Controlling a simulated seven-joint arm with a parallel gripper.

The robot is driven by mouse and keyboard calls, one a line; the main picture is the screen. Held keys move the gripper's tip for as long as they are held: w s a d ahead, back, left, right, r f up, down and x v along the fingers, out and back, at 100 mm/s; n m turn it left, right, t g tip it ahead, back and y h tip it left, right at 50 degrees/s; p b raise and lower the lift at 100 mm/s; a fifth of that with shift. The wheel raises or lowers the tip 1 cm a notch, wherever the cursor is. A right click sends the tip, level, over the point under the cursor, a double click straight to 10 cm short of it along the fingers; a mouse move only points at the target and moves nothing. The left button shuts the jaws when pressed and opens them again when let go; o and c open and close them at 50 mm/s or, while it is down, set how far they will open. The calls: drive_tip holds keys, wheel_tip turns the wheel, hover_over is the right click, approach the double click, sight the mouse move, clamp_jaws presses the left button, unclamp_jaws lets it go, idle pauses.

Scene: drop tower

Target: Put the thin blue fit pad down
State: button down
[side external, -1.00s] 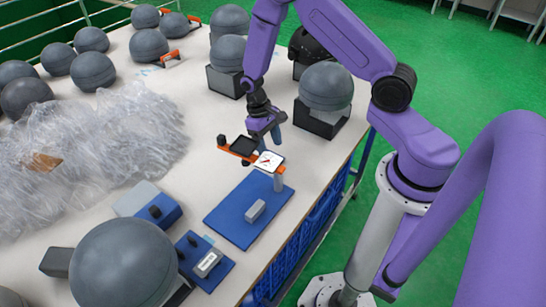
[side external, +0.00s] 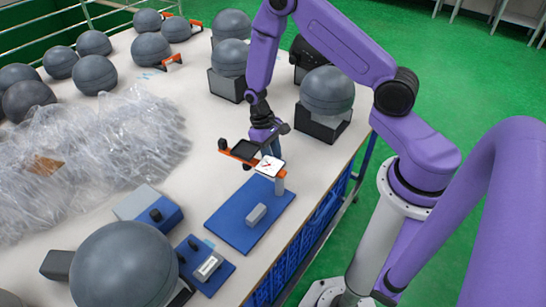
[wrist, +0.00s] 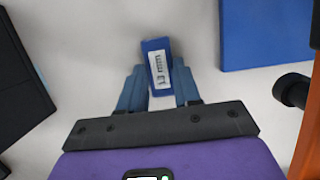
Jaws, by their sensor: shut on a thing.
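The thin blue fit pad (wrist: 156,50) is in the wrist view, a narrow blue piece with a white label reading about "13 mm". My gripper (wrist: 158,80) is shut on it, with one blue-grey finger on each side. White tabletop (wrist: 85,50) shows around the pad; I cannot tell whether the pad touches it. In the side view my gripper (side external: 272,146) is low over the table, partly behind an orange gauge, and the pad is hidden there.
The orange gauge with a dial (side external: 269,166) stands on a blue board (side external: 235,222) close to my gripper. A black stand (side external: 322,126) holding a grey ball is to the right. Plastic wrap (side external: 95,160) covers the left; several grey balls stand behind it.

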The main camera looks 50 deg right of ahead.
drive_tip(key=shift+r, duration=0.1)
drive_tip(key=shift+r, duration=0.6)
drive_tip(key=s+a+r, duration=0.1)
drive_tip(key=s+r, duration=1)
drive_tip(key=s, duration=0.2)
drive_tip(key=shift+s+r, duration=0.25)
drive_tip(key=shift+s, duration=0.1)
